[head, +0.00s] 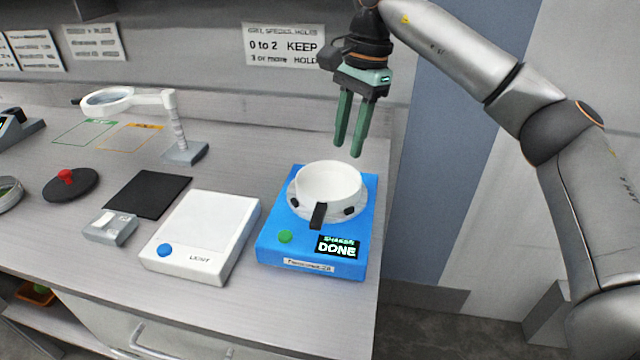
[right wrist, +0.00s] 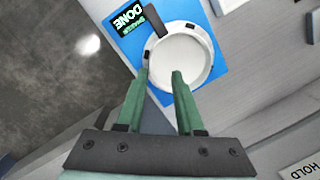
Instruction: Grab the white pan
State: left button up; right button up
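The white pan (head: 329,182) is a round white vessel with a short black handle toward the front. It sits upright on the blue shaker (head: 270,243), whose display reads "DONE". My right gripper (head: 348,148) hangs above and slightly behind the pan, fingers pointing down, apart and empty. In the right wrist view the pan (right wrist: 180,60) lies beyond the green fingertips (right wrist: 162,74), with a gap between the fingers. My left gripper is not in view.
A white light box (head: 205,228) stands left of the shaker. A black mat (head: 147,194), a grey switch box (head: 110,227), a magnifier lamp (head: 184,152) and a black disc with a red knob (head: 70,184) are farther left. The counter's right edge is close to the shaker.

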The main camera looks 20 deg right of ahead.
jog(key=d+r+h, duration=0.1)
jog(key=d, duration=0.1)
send_near(354, 187)
jog(key=shift+h, duration=0.3)
jog(key=s+a+f, duration=0.1)
jog(key=f, duration=0.1)
jog(key=s+a+f, duration=0.1)
jog(key=f, duration=0.1)
jog(key=s+a+f, duration=0.1)
jog(key=s+f, duration=0.1)
jog(key=shift+b, duration=0.4)
grip_shut()
dwell(0.8)
